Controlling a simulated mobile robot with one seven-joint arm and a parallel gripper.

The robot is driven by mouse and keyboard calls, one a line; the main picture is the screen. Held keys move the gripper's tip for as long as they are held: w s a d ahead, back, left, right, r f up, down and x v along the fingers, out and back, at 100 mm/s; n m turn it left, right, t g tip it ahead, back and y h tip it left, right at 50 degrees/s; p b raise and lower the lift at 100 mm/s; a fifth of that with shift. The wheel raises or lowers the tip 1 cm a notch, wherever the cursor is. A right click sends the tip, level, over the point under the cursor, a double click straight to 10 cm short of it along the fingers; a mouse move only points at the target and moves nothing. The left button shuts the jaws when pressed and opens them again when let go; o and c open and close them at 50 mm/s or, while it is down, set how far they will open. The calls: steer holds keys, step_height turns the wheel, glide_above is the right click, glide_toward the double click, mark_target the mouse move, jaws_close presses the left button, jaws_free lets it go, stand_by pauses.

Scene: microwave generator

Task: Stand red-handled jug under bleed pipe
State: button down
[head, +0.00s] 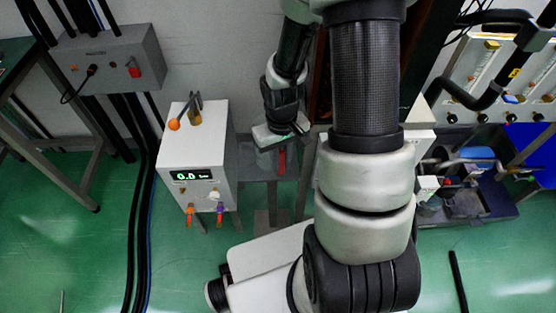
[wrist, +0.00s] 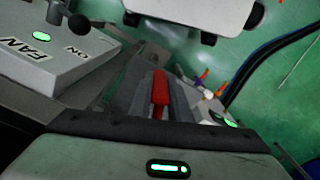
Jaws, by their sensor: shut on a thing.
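The red handle of the jug (head: 281,161) shows just below my gripper (head: 279,141) in the head view, beside the white cabinet. A pale grey shape left of the handle seems to be the jug's body, mostly hidden by my gripper. In the wrist view the red handle (wrist: 160,88) lies between the two dark fingers of my gripper (wrist: 160,92), which are shut on it. The jug's body is hidden there. I cannot make out the bleed pipe for certain in either view.
A white cabinet (head: 198,150) with a 0.0 display and orange and purple fittings stands left of my gripper. A grey table (head: 258,176) lies under the gripper. A FAN switch box (wrist: 50,45) is close by in the wrist view. Black cables (head: 142,210) run along the green floor.

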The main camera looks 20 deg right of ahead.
steer(key=shift+r, duration=0.1)
steer(key=shift+f, duration=0.25)
steer(key=c, duration=1.6)
jaws_free()
steer(key=shift+r, duration=0.1)
steer(key=shift+c, duration=0.2)
steer(key=shift+r, duration=0.1)
